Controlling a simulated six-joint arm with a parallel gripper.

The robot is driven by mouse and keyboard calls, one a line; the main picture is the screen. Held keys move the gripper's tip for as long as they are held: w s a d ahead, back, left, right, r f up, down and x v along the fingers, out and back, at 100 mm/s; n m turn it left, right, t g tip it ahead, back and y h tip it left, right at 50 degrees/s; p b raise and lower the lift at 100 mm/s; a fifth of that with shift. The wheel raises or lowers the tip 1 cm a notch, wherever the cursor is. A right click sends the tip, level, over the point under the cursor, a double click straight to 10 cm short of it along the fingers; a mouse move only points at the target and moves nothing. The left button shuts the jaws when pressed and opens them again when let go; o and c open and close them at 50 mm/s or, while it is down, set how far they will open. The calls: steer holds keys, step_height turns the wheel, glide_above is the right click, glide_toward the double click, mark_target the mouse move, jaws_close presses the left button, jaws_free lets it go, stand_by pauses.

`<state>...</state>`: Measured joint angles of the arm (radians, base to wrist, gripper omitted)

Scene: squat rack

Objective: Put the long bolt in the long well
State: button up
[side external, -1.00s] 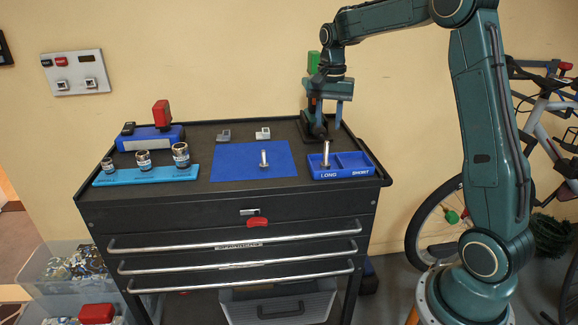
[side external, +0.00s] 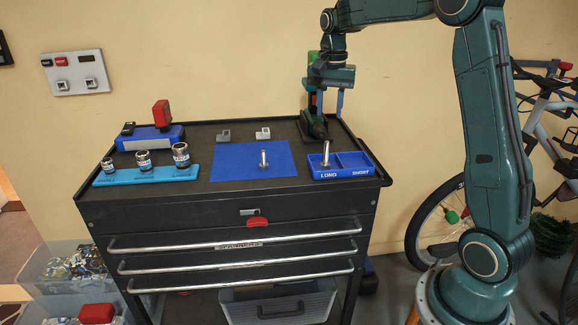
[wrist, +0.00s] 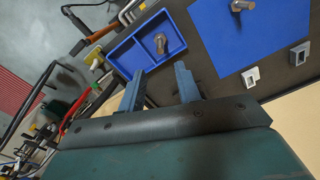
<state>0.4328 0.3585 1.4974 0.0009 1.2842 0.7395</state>
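A blue tray (side external: 352,173) has two wells marked LONG and SHORT. A silver bolt (side external: 326,153) stands head down, shank up, in the LONG well, and it also shows in the wrist view (wrist: 160,42). A shorter-looking silver bolt (side external: 263,158) stands on the blue mat (side external: 230,164) to the left; it shows at the top of the wrist view (wrist: 240,5). My gripper (side external: 330,112) is open and empty, above and behind the tray. In the wrist view its two fingers (wrist: 158,82) are well apart, with nothing between them.
A dark power tool (side external: 316,124) stands behind the tray. Two small grey blocks (side external: 263,133) sit behind the mat. A light-blue rail (side external: 150,176) with three sockets and a blue block with a red switch (side external: 160,114) are at the left. The SHORT well is empty.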

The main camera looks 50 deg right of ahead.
steer(key=s+a+r+n+t, duration=0.1)
steer(key=s+a+r+n, duration=0.3)
steer(key=a, duration=0.3)
steer(key=s+a+f+n+t, duration=0.1)
steer(key=s+a+n, duration=0.3)
steer(key=s, duration=0.6)
steer(key=s+a+f+n+t, duration=0.2)
steer(key=s+a+n, duration=0.3)
steer(key=s+a, duration=0.3)
steer(key=shift+s+a+t, duration=0.25)
steer(key=shift+s+t, duration=0.55)
steer(key=shift+s, duration=0.35)
